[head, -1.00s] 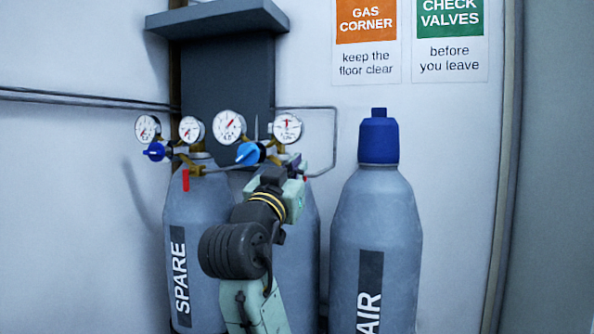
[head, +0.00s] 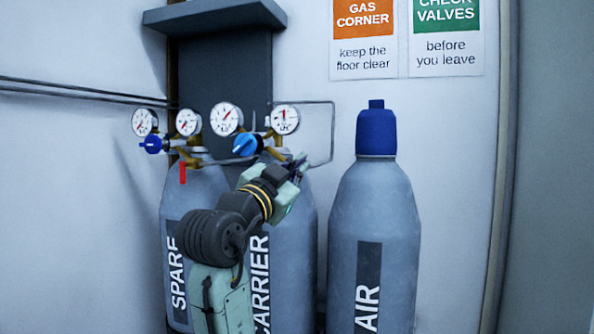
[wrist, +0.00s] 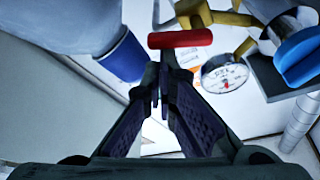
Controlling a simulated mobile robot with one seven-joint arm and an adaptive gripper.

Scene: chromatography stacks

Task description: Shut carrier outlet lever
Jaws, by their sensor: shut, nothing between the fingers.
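The carrier outlet lever, a red bar (wrist: 180,39), lies across the wrist view just beyond my fingertips, joined to a brass fitting (wrist: 215,16). My gripper (wrist: 160,95) is shut and empty. In the head view my gripper (head: 300,162) is at the neck of the CARRIER cylinder (head: 293,240), right of its blue regulator knob (head: 247,144). The lever is hidden there behind my gripper and wrist.
The SPARE cylinder (head: 190,215) on the left has its own red lever (head: 183,172), hanging down. The AIR cylinder (head: 374,230) with a blue cap (head: 376,130) stands to the right. Gauges (head: 226,118) and thin pipe (head: 333,130) crowd the regulators.

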